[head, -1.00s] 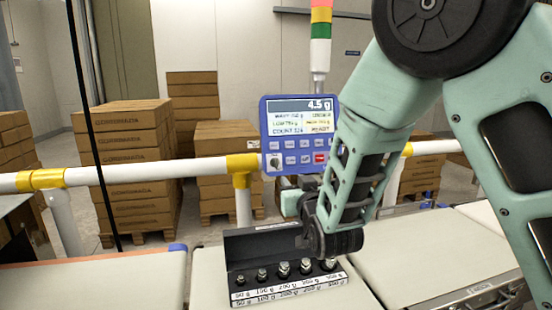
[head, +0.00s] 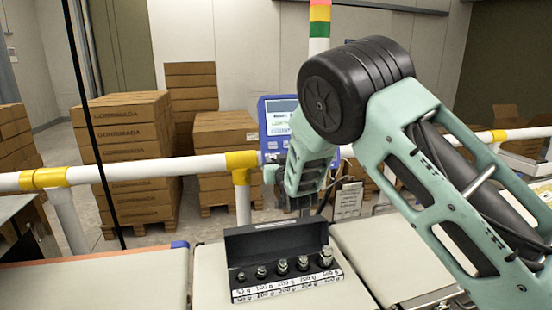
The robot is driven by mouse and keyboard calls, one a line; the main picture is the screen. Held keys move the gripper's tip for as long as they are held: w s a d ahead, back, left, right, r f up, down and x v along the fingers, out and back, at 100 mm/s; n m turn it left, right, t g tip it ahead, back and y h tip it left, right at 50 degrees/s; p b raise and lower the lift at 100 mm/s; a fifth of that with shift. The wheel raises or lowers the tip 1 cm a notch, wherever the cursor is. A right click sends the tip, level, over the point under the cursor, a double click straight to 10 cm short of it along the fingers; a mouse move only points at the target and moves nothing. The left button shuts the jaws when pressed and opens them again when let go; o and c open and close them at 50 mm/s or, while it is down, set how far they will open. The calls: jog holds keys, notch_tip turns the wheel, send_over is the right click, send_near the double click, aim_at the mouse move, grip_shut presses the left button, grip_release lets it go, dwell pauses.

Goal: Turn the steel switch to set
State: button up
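A black box of steel weights (head: 290,240) stands open on the pale belt (head: 212,275) in front. A white rail (head: 140,171) with yellow joints runs across behind it. Stacked cartons (head: 125,140) stand farther back. A signal tower (head: 319,25) rises behind the panel.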

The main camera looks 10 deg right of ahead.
jog(key=shift+w, duration=0.25)
grip_shut()
jog(key=shift+f+m+b, duration=0.15)
jog(key=shift+m+b, duration=0.25)
jog(key=shift+b, duration=0.25)
jog(key=m+g+h+b, duration=0.1)
jog(key=m+b, duration=0.2)
jog(key=m, duration=0.3)
jog(key=m+g+h+b, duration=0.1)
jog(key=m+h+b, duration=0.1)
jog(key=m+b, duration=0.2)
jog(key=d+m+g+h+b, duration=0.1)
jog(key=m+b, duration=0.2)
jog(key=m, duration=0.6)
jog(key=shift+s+f+m+g, duration=0.15)
jog(key=shift+f+m+g, duration=0.1)
jog(key=shift+m+g, duration=0.05)
